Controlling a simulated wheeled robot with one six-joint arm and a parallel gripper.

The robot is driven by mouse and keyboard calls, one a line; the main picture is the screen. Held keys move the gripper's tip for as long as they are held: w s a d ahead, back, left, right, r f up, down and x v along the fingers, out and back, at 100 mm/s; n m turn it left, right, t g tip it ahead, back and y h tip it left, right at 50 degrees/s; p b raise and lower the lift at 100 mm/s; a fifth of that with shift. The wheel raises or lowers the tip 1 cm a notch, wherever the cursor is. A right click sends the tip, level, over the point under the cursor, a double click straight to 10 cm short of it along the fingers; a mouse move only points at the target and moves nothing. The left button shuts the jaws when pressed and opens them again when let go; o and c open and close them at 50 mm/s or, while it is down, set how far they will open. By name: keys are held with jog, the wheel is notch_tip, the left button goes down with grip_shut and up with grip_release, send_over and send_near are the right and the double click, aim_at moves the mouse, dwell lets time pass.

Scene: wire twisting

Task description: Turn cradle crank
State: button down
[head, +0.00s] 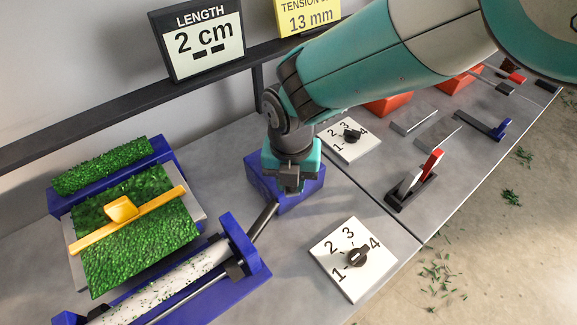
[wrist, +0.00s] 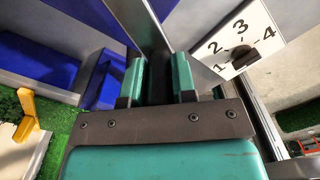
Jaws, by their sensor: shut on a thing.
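The blue cradle (head: 248,262) stands at lower centre in the head view and carries a white, green-speckled roller (head: 170,283). Its dark crank (head: 262,222) slants up from the cradle's right end toward my gripper (head: 289,188). My gripper points down above a blue block (head: 312,192). In the wrist view, the teal jaws of my gripper (wrist: 158,78) are closed about a grey bar (wrist: 150,45), which seems to be the crank. The jaws hide the exact place of contact in the head view.
A white 1–4 dial plate (head: 335,280) lies right of the cradle; another (head: 335,150) lies behind my gripper. A green mat with a yellow bar (head: 85,238) is at left. A red-handled lever (head: 430,165) stands at right. Bare table shows between the dials.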

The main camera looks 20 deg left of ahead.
jog(key=shift+w+d, duration=0.25)
jog(key=shift+d, duration=0.1)
dwell(0.3)
jog(key=c, duration=0.9)
grip_release()
notch_tip(320, 180, up, 17)
jog(key=b, duration=0.2)
jog(key=shift+r, duration=0.2)
